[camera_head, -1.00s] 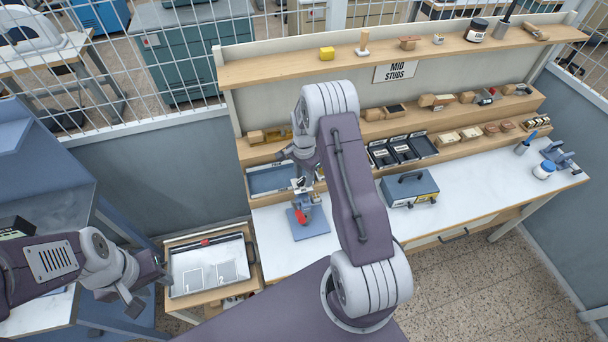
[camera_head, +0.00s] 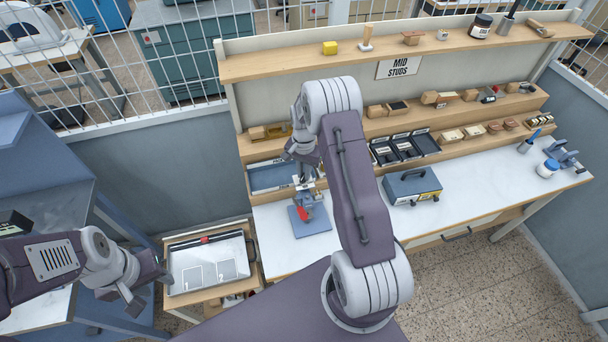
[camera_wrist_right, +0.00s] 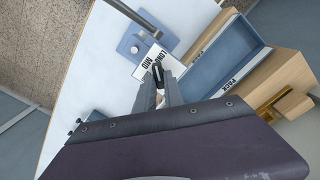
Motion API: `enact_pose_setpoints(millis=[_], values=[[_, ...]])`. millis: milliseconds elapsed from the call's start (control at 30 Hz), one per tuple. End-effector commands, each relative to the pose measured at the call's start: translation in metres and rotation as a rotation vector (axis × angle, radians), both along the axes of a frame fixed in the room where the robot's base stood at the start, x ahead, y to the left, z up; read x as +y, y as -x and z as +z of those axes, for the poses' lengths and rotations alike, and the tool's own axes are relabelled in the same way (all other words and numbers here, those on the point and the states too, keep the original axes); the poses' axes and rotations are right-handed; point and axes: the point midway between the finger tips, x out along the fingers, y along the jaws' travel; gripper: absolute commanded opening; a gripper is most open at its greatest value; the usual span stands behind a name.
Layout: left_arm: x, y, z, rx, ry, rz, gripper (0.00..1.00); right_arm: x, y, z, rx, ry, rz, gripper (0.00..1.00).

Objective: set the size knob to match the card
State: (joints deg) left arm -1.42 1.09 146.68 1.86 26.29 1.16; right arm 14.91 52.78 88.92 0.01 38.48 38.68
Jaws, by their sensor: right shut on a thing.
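A white card on the back wall reads "MID STUDS" (camera_head: 399,67). The small press (camera_head: 308,218), with a blue base and a red part, stands at the left end of the white bench. In the right wrist view a white dial plate (camera_wrist_right: 146,58) on the press reads "LONG" and "MID". My right gripper (camera_wrist_right: 158,75) is shut on the dark size knob (camera_wrist_right: 157,70) in front of that plate. The fingers hide part of the knob, so its exact setting is unclear. My left gripper (camera_head: 148,292) is open and empty at the lower left, away from the bench.
A blue tray (camera_head: 268,178) labelled "PACK" in the right wrist view (camera_wrist_right: 226,60) lies close beside the press. A grey-blue case (camera_head: 411,188) stands to the right on the bench. Black trays and shelves line the back. A shallow glass-topped tray (camera_head: 212,262) sits lower left.

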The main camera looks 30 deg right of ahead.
Motion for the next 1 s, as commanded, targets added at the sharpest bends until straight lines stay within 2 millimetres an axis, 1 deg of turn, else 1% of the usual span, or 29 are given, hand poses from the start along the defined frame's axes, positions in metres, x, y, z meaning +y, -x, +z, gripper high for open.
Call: enact_pose_setpoints(millis=[33,100,500,700,1000], values=[[0.0,0.0,-0.005,0.0,0.0,0.0,0.4,-0.001,-0.003,-0.001,-0.009,0.004,0.042,0.0],[0.0,0.0,-0.007,0.0,0.0,0.0,0.4,-0.001,-0.004,0.0,-0.01,0.005,0.109,0.0],[0.0,0.0,-0.019,0.0,0.0,0.0,0.4,0.001,-0.006,0.001,-0.011,0.006,0.456,0.0],[0.0,0.0,-0.023,0.0,0.0,0.0,0.4,0.002,-0.007,0.002,-0.013,0.008,0.58,0.0],[0.0,0.0,-0.025,0.0,0.0,0.0,0.4,0.003,-0.008,0.004,-0.014,0.009,0.68,0.0]])
